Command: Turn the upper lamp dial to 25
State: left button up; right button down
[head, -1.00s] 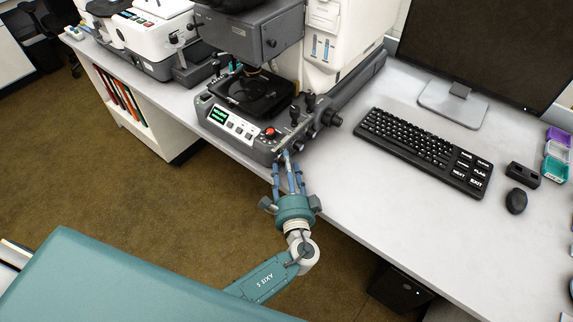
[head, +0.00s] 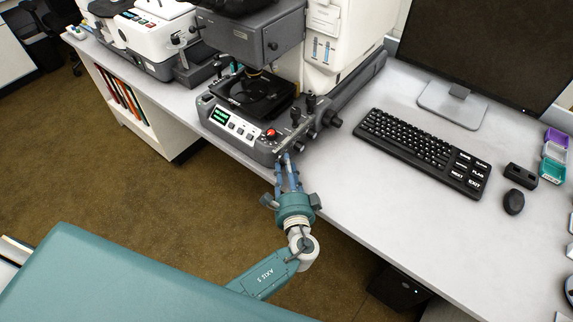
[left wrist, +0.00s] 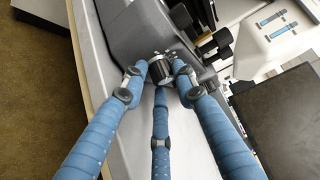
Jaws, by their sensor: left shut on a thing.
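My left gripper (head: 285,158) reaches in from the front to the near right corner of the microscope base (head: 250,148). In the left wrist view, its blue fingers (left wrist: 161,74) are closed around a small dark, silver-rimmed dial (left wrist: 160,68) on the side of the grey housing. The fingers hide part of the dial, and I cannot read any scale or number on it. In the head view the dial is hidden behind the fingertips. My right gripper is not in view.
A larger black knob (head: 335,119) sticks out of the microscope's right side, close to the gripper. A red button (head: 271,133) and a lit green display (head: 222,116) are on the front panel. A keyboard (head: 425,148) lies to the right, with bare tabletop in front.

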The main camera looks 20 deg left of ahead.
pick_arm(q)
jog(key=r+m+g+p, duration=0.1)
jog(key=p, duration=0.2)
jog(key=r+m+g+p, duration=0.1)
jog(key=p, duration=0.2)
jog(key=shift+w+d, duration=0.2)
jog(key=shift+w, duration=0.15)
jog(key=shift+m+g+p, duration=0.4)
jog(key=shift+g+p, duration=0.2)
jog(key=shift+p, duration=0.25)
jog(key=shift+f, duration=0.1)
jog(key=o, duration=1)
jog(key=shift+o, duration=0.2)
jog(key=shift+d+f, duration=0.1)
jog(key=shift+f, duration=0.15)
